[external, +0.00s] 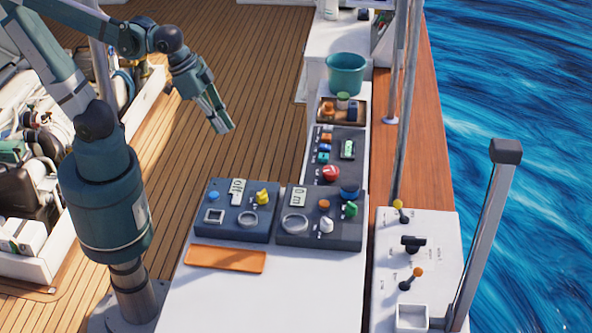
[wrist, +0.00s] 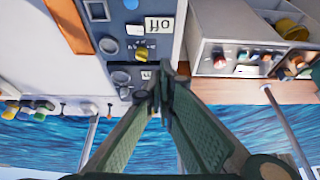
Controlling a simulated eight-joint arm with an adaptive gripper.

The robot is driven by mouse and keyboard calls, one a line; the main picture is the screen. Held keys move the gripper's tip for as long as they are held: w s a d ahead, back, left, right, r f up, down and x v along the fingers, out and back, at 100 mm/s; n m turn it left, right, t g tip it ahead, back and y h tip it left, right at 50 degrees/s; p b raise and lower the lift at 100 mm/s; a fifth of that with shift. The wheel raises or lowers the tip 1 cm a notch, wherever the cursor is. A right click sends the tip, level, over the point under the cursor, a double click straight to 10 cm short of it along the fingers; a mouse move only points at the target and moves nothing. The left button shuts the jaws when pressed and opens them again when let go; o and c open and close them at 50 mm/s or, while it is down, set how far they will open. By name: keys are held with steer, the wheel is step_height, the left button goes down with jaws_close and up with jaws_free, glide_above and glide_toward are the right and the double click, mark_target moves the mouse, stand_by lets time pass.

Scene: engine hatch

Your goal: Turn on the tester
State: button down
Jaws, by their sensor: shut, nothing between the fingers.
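A dark blue control box (external: 222,226) stands on the white counter, with a display reading "Off", a yellow knob (external: 262,197), a blue button, a square part and a round ring. I cannot tell from any label whether this box is the tester. My gripper (external: 222,127) is shut and empty, held in the air above and behind the box, touching nothing. In the wrist view the closed fingertips (wrist: 165,85) partly cover the neighbouring box.
A second dark box (external: 322,232) with a "0 m" display and several knobs adjoins on the right. Behind it are a panel with a red knob (external: 331,173) and a green bucket (external: 346,74). An orange flat piece (external: 225,259) lies in front. A lever panel (external: 430,245) stands right.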

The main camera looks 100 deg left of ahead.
steer(key=shift+w+d+g+p, duration=0.9)
steer(key=shift+w+d+p, duration=0.05)
steer(key=shift+d, duration=0.1)
steer(key=g+y+p, duration=0.2)
steer(key=g+p, duration=0.1)
steer(key=p, duration=0.1)
glide_above(238, 194)
steer(key=d, duration=0.2)
steer(key=shift+f, duration=1.75)
steer(key=shift+d+f, duration=0.1)
steer(key=shift+f, duration=0.25)
steer(key=shift+f, duration=0.2)
steer(key=shift+a+f+b, duration=0.15)
steer(key=shift+a+f, duration=0.2)
steer(key=shift+f, duration=1.9)
steer(key=shift+a+f+b, duration=0.1)
steer(key=shift+a+f, duration=0.3)
steer(key=shift+f, duration=1.85)
steer(key=shift+a+f+b, duration=0.15)
steer(key=shift+a+f, duration=0.2)
steer(key=shift+f, duration=1.9)
steer(key=shift+f, duration=0.1)
